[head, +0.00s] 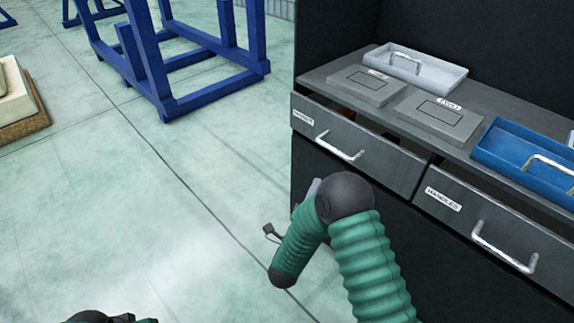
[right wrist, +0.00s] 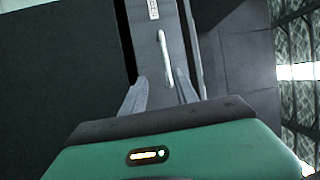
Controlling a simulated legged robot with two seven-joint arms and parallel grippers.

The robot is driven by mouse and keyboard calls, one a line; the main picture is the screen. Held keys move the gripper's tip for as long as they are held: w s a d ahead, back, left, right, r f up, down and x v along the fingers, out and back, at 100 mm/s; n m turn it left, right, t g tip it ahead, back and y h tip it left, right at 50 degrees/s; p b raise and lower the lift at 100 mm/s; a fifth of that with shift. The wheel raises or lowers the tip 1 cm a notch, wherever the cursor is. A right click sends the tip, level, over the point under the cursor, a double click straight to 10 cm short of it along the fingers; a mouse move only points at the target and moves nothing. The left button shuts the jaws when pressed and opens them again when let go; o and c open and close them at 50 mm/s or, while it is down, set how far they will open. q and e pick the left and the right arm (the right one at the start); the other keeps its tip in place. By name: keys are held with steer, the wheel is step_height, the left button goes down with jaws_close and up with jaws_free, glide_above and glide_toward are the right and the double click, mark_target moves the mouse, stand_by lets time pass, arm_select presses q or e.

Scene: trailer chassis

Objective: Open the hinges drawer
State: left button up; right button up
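The hinges drawer (head: 375,165) is the left grey drawer front in the head view, with a small white label and a pale bar handle (head: 338,146). Its front lies about in line with the drawer beside it. My right gripper (right wrist: 160,80) is open in the right wrist view, its two grey fingers pointing at the drawer, with the handle (right wrist: 166,55) showing between and beyond them. I see no finger closed on the handle. In the head view my right arm mostly hides this gripper, below the handle. My left gripper (head: 130,318) barely shows at the bottom left edge.
The handles drawer (head: 495,225) is to the right. On the counter above are a white tray (head: 428,75), a blue tray (head: 500,148) and two grey labelled plates (head: 438,115). A blue frame (head: 180,75) stands behind on the left.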

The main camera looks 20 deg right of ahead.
mark_target(332, 150)
steer(key=shift+h, duration=0.3)
steer(key=b+x, duration=0.2)
steer(key=x, duration=0.6)
steer(key=b+x, duration=0.2)
steer(key=x, duration=0.5)
steer(key=shift+w+d+r, duration=0.15)
steer(key=shift+w+r, duration=0.15)
steer(key=shift+w+d+r, duration=0.15)
steer(key=shift+w+r, duration=0.05)
steer(key=shift+w, duration=0.05)
jaws_close()
steer(key=shift+s+f, duration=0.1)
steer(key=shift+f, duration=0.1)
